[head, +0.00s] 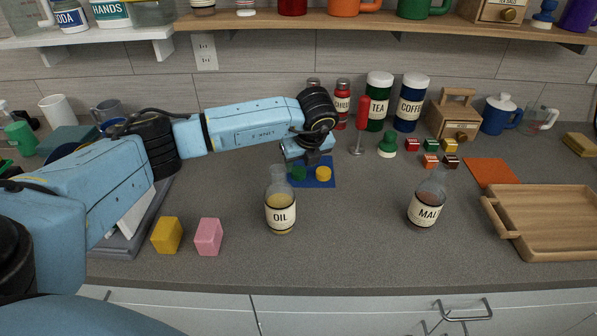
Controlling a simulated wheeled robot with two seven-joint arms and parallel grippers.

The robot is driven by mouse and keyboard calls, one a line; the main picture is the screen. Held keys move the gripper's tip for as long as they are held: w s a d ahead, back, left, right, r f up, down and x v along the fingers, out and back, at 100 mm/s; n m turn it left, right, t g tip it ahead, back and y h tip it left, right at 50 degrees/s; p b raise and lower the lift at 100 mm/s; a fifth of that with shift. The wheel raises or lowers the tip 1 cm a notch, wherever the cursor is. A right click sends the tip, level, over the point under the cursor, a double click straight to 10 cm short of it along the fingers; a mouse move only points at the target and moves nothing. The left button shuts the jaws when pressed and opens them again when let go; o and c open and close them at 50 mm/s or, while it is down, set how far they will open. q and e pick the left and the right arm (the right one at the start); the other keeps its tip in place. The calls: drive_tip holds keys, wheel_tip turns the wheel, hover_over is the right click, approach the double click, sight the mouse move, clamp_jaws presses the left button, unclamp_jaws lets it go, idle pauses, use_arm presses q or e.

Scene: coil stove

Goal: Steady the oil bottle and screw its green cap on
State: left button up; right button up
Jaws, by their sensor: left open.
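The oil bottle (281,214) is clear glass with yellowish oil and a white OIL label. It stands upright on the grey counter, and its neck looks uncapped. The green cap (298,174) lies on a small blue mat (325,184) behind the bottle, partly hidden by the gripper. A yellow cap (323,173) lies beside it on the mat. My left gripper (304,162) is open, pointing down just above the green cap; whether it touches the cap cannot be told. My right gripper is not in view.
A second bottle (427,208) with a partly readable label stands to the right. A yellow block (167,235) and a pink block (208,237) sit front left. A wooden tray (508,235) is at the right. Canisters and a red-topped stand (362,112) line the back. The counter between the bottles is clear.

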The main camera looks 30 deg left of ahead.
sight(299, 171)
use_arm(q)
drive_tip(key=x, duration=0.3)
drive_tip(key=shift+f, duration=0.25)
drive_tip(key=c, duration=0.7)
wheel_tip(299, 171, up, 10)
drive_tip(key=shift+r, duration=0.1)
idle(0.4)
